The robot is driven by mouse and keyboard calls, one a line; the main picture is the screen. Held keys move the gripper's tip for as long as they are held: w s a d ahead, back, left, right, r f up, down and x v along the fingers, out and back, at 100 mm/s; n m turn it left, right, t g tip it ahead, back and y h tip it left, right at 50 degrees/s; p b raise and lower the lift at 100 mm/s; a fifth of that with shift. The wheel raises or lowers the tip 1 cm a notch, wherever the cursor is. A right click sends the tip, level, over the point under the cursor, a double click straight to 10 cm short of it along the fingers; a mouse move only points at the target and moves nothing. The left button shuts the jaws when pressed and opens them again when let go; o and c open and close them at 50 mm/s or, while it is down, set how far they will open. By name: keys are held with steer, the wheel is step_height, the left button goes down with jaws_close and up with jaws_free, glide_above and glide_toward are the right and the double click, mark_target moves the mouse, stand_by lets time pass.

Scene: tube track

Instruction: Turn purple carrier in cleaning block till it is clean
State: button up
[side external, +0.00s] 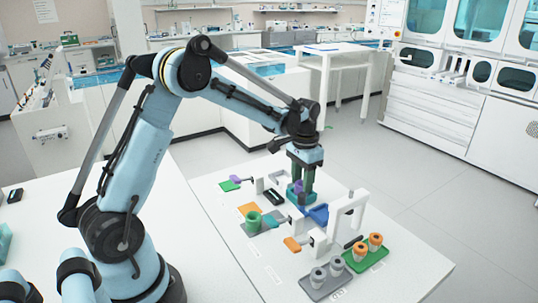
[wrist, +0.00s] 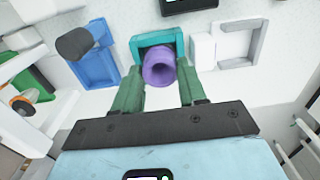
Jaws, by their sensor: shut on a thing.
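The purple carrier (side external: 298,187) is a hollow cup-like piece at the teal cleaning block (side external: 297,197) on the white table. In the wrist view, the purple carrier (wrist: 159,68) shows its round open end, and the teal cleaning block (wrist: 141,42) frames it from behind. My gripper (side external: 303,188) points down at the block. Its two green fingers lie on either side of the carrier in the wrist view (wrist: 160,80) and are shut on it. The carrier's lower part is hidden in the block. I cannot tell whether its surface is clean.
A blue block (side external: 319,214) and a white upright frame (side external: 345,210) stand close on the right.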

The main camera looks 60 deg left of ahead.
steer(key=shift+r, duration=1.75)
